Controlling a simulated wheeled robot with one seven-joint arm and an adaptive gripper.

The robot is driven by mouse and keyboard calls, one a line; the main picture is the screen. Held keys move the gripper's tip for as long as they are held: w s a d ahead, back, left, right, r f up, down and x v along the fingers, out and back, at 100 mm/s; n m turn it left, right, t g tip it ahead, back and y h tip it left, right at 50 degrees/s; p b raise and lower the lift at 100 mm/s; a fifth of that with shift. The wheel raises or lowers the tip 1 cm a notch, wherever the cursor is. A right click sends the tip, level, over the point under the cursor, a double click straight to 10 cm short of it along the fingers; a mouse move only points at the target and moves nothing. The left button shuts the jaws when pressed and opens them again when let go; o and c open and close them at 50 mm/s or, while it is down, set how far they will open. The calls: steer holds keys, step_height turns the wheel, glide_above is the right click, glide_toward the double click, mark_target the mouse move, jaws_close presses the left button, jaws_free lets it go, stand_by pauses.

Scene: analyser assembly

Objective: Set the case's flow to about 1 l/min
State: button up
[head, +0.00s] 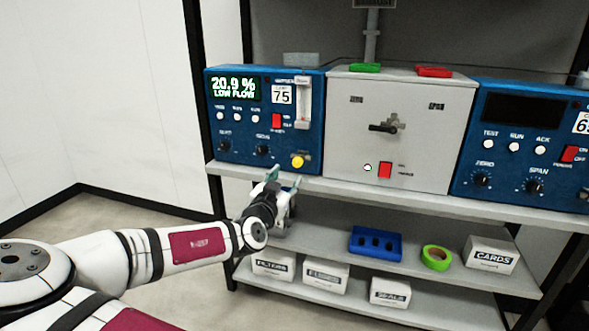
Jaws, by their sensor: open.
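The blue analyser case (240,150) marked 75 stands at the left of the upper shelf. Its lit green display (234,87) reads 20.9 % and LOW FLOW. A pale upright flow tube (302,103) is at the right of its front; its float and scale are too small to read. A yellow knob (297,161) sits below the tube. My gripper (285,178) is open and empty, with its fingers pointing up just below and left of the yellow knob in the picture. I cannot tell the gap in depth; no contact shows.
A grey switch box (340,130) stands right of the case, with a second blue case (500,165), display dark, further right. The upper shelf edge (400,197) is close to my gripper. Below are a blue rack (375,243), green tape (437,257) and labelled boxes.

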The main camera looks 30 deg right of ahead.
mark_target(297, 164)
steer(key=b+x, duration=0.1)
steer(key=x, duration=0.8)
steer(key=shift+d, duration=0.1)
jaws_close()
